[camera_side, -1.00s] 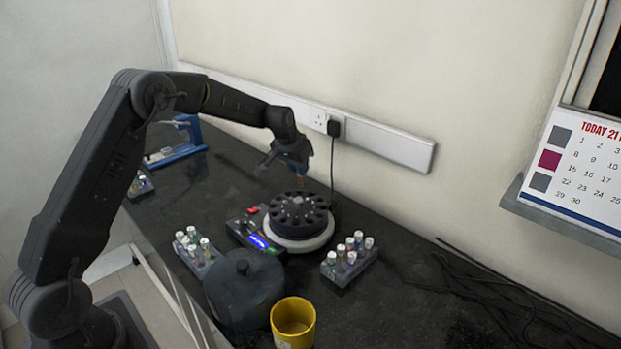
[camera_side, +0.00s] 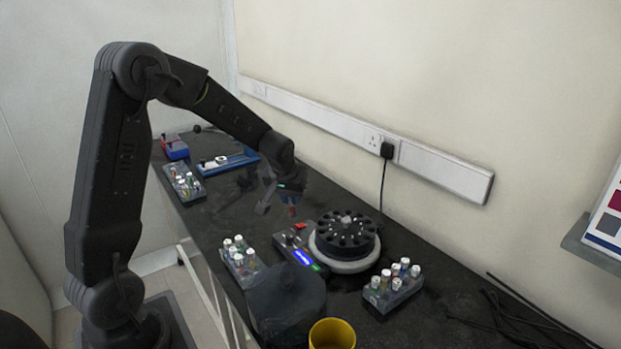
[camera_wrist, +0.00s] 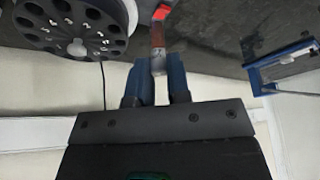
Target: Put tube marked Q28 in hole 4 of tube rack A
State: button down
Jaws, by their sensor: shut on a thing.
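My gripper (camera_wrist: 160,70) has its two blue fingers shut on a tube (camera_wrist: 158,45) with a grey end between the fingers and a reddish body. In the side view my gripper (camera_side: 291,198) hangs above the bench, left of the black rotor, with the tube below it. The tube's marking cannot be read. Racks of capped tubes stand at the front left (camera_side: 254,274), the front right (camera_side: 381,304) and the back left (camera_side: 191,196). I cannot tell which is rack A; their hole numbers are unreadable.
The round centrifuge (camera_side: 343,264) has a black rotor with several holes and a control box (camera_side: 305,258). A dark lid (camera_side: 286,300) and a yellow cup (camera_side: 332,335) are in front. A blue frame (camera_side: 228,163) lies at the back left. Loose cables lie at the right.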

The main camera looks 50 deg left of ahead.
jog(key=s+d+f+n+g, duration=0.1)
jog(key=s+f+n, duration=0.2)
jog(key=s, duration=0.5)
jog(key=s+d+f+n+y, duration=0.1)
jog(key=s+d+f+n, duration=0.1)
jog(key=s+f, duration=0.3)
jog(key=shift+s+d+n+g+y, duration=0.35)
jog(key=shift+s+n, duration=0.25)
jog(key=shift+s, duration=0.85)
jog(key=shift+f, duration=1.6)
dwell(0.3)
jog(key=c, duration=0.7)
grip_release()
jog(key=shift+r, duration=0.15)
jog(key=shift+r, duration=2.9)
